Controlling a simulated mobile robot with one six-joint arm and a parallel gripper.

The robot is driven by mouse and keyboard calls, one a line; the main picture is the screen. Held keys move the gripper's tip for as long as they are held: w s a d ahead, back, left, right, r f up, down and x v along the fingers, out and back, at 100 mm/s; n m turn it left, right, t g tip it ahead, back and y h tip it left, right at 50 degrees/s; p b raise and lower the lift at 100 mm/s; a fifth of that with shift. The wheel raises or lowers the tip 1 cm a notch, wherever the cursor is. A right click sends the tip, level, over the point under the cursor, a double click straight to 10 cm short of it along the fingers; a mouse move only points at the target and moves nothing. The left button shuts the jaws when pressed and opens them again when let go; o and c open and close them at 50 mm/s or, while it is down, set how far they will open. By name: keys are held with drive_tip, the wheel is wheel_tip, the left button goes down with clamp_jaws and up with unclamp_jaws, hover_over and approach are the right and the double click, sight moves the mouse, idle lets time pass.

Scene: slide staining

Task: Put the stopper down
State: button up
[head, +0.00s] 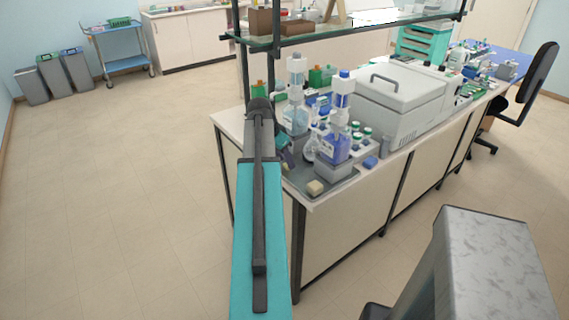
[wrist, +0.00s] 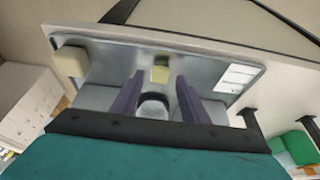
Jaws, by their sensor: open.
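My gripper (wrist: 157,98) is open, with its two dark purple-grey fingers apart over a grey tray (wrist: 105,52) in the wrist view. A small pale yellow piece (wrist: 160,73), perhaps the stopper, shows on the tray just beyond the gap between the fingertips; neither finger visibly touches it. A round greyish thing with a dark rim (wrist: 153,108) shows between the fingers, nearer the camera; I cannot tell what it is. A cream block (wrist: 70,61) sits at the tray's left corner, and it also shows in the head view (head: 315,187). In the head view my arm mostly hides the gripper.
Bottles with blue (head: 336,147) and pale liquid (head: 294,119) stand crowded on the bench beside my arm. A large grey lidded box (head: 400,100) stands behind them. A glass shelf (head: 350,27) hangs above. The floor (head: 130,190) at left is clear.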

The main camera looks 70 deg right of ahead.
drive_tip(key=b+v, duration=0.1)
drive_tip(key=v, duration=0.9)
drive_tip(key=shift+r+b, duration=0.25)
drive_tip(key=shift+b, duration=0.05)
drive_tip(key=shift+a, duration=0.1)
idle(0.3)
